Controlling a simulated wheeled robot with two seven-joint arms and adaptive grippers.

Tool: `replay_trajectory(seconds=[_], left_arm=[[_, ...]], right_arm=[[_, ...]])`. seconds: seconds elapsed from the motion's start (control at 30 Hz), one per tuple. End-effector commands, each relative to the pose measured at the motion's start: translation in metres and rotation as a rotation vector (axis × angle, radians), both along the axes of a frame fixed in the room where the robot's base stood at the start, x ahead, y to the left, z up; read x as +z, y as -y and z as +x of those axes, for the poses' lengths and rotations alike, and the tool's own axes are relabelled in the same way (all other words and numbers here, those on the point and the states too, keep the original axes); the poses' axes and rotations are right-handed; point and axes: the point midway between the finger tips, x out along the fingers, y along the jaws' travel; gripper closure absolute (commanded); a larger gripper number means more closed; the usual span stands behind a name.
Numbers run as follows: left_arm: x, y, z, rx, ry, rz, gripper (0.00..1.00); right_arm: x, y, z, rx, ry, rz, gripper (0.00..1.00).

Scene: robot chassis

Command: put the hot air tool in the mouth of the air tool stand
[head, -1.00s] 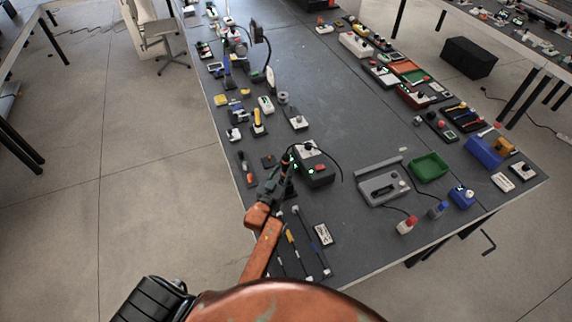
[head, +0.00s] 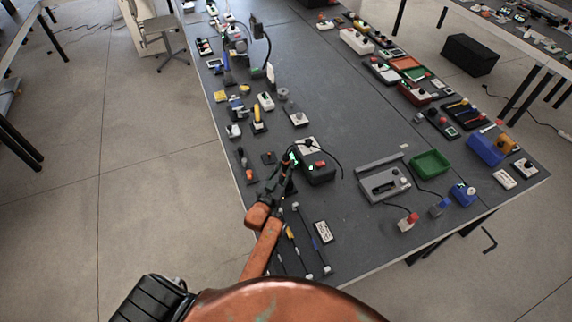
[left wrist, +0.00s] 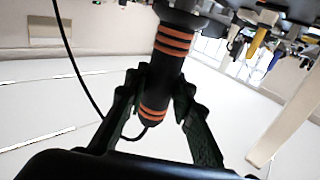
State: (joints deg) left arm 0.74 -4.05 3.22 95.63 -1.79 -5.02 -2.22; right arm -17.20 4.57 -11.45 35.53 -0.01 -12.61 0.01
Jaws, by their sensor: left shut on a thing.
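My left gripper (head: 285,172) is at the near left part of the bench, just left of a dark station box. In the left wrist view its two fingers (left wrist: 152,105) are closed around the hot air tool, a black cylinder with orange bands (left wrist: 165,70). The tool's rounded end sits between the fingers. In the head view the tool (head: 287,160) is small and partly hidden by the gripper. A black cable runs from the tool area. I cannot clearly make out the air tool stand or its mouth. My right gripper is not in view.
The dark station box (head: 319,172) with a red part stands right beside the gripper. Long thin tools (head: 297,238) and a white label plate (head: 323,232) lie nearer. A grey device (head: 384,184) and green tray (head: 430,163) are to the right. The bench middle is clear.

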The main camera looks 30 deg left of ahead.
Motion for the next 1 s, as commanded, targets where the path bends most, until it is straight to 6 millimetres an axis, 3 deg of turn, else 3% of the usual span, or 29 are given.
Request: replay_trajectory(seconds=[0.83, 0.87, 1.0], left_arm=[[-0.02, 0.0, 0.0, 0.0, 0.001, 0.0, 0.99], [-0.019, 0.0, 0.0, 0.0, 0.002, 0.0, 0.75], [-0.019, 0.0, 0.0, 0.0, 0.002, 0.0, 0.66]], right_arm=[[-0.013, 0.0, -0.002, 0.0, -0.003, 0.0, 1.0], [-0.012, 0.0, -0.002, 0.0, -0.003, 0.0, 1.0], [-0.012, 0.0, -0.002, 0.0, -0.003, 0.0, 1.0]])
